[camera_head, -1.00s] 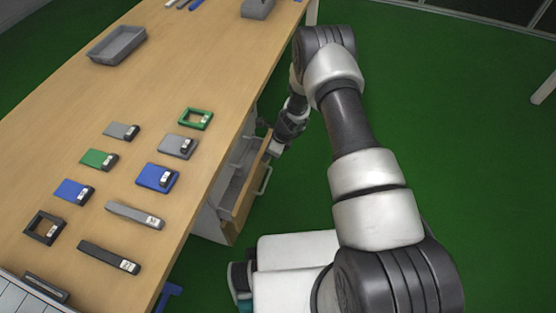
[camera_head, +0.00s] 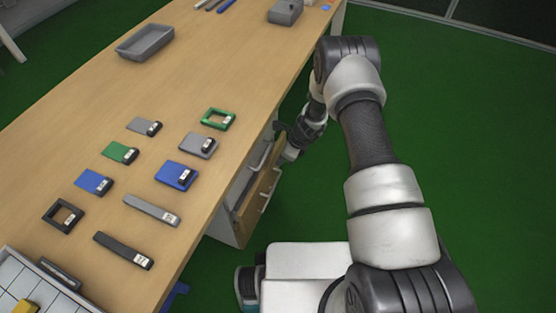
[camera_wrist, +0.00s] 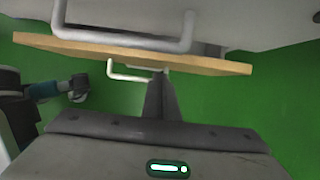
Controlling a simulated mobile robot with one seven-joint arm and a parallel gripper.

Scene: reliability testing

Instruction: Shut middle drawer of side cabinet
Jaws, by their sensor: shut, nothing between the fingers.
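The side cabinet (camera_head: 224,225) stands under the right edge of the workbench. One drawer is partly pulled out; its wooden front (camera_head: 257,200) and pale handle (camera_head: 268,197) face right in the head view. Which level it is cannot be told for certain. My gripper (camera_head: 291,153) is low beside the far end of this front. In the wrist view, my gripper (camera_wrist: 160,80) is shut and empty, its tips close to the wooden drawer front (camera_wrist: 215,64); contact cannot be told. The drawer's handle (camera_wrist: 115,76) shows left of the fingers. Another handle (camera_wrist: 125,40) lies beyond the front.
The workbench top (camera_head: 110,100) holds a grey tray (camera_head: 145,42), a grey box (camera_head: 285,12) and several flat blocks, including a green frame (camera_head: 218,118). Green floor (camera_head: 470,130) right of my arm is clear.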

